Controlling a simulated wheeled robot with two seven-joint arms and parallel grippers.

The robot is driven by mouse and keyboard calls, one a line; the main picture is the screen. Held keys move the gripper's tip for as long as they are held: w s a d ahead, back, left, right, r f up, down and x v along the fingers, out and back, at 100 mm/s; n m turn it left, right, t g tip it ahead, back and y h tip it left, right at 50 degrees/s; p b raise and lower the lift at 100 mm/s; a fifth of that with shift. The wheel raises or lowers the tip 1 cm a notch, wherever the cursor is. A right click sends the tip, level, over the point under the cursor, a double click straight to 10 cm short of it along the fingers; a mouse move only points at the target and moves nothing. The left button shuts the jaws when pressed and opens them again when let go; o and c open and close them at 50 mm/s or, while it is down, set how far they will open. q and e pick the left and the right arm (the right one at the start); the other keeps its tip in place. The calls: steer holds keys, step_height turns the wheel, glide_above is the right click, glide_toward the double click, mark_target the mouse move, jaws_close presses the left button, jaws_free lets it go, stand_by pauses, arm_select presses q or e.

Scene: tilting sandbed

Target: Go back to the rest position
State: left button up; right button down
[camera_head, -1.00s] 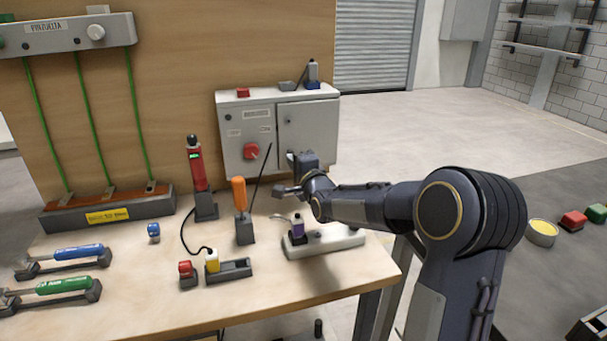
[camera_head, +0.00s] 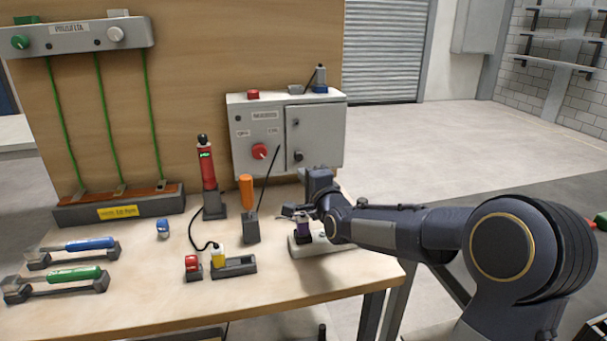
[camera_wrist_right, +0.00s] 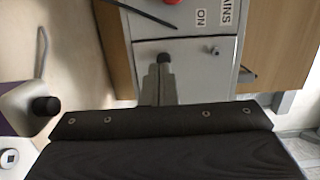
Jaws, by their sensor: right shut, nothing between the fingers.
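My right gripper (camera_head: 287,213) is shut and empty. It hangs over the right part of the workbench, in front of the grey cabinet, and in the head view it overlaps the top of a small purple device. That purple device (camera_head: 303,230) stands on a pale base (camera_head: 330,246); I cannot tell whether the gripper touches it. In the right wrist view the closed fingers (camera_wrist_right: 165,72) point toward the cabinet door, and the purple device (camera_wrist_right: 22,112) with its black knob is at the left. My left gripper is in neither view.
The cabinet (camera_head: 325,135) stands behind the gripper. An orange-handled tool (camera_head: 247,190), a red device (camera_head: 208,170) and a yellow-topped block (camera_head: 218,256) stand left of it. Blue (camera_head: 90,243) and green (camera_head: 75,274) tools lie at the far left. Open floor lies right of the bench.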

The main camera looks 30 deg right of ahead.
steer(key=s+a+f+n+g+y+p, duration=0.1)
steer(key=s+a+n+g+p, duration=0.2)
steer(key=s, duration=0.9)
steer(key=s+a+n+g+y+p, duration=0.2)
steer(key=s+a+n+g+p, duration=0.2)
steer(key=s+n, duration=0.4)
steer(key=s+a+f+n+g+y+p, duration=0.1)
steer(key=s+a+n+g+p, duration=0.3)
steer(key=s, duration=1.3)
steer(key=shift+s+a+f+n+g+y, duration=0.35)
steer(key=shift+a+n+g+y, duration=0.3)
steer(key=shift+a+n, duration=0.45)
